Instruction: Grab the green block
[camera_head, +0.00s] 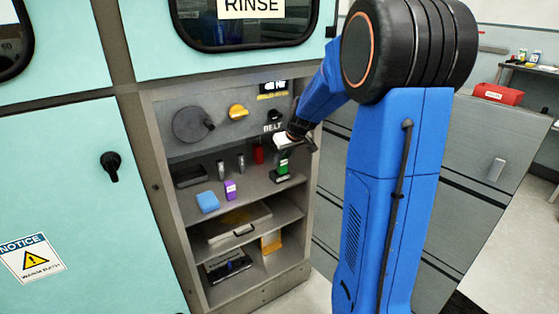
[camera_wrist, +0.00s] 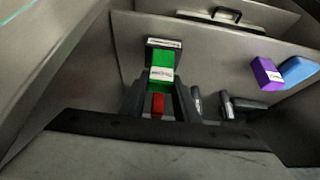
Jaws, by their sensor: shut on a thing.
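The green block (camera_head: 283,167) is on the upper open shelf of the cabinet, at its right end, over a small black base (camera_head: 280,178). In the wrist view the green block (camera_wrist: 162,73), with a pale label, is between my two dark fingers. My gripper (camera_wrist: 159,90) is shut on it. In the head view my gripper (camera_head: 288,153) comes down on the block from above and partly hides it. The black base (camera_wrist: 164,43) shows just beyond the block in the wrist view. I cannot tell whether the block still touches the base.
A red block (camera_head: 258,154) and grey upright pieces stand near the back of the shelf. A purple block (camera_head: 230,190) and a blue block (camera_head: 208,202) are at left. A knob panel is behind; the cabinet's right side wall is close to my gripper. Lower shelves hold trays.

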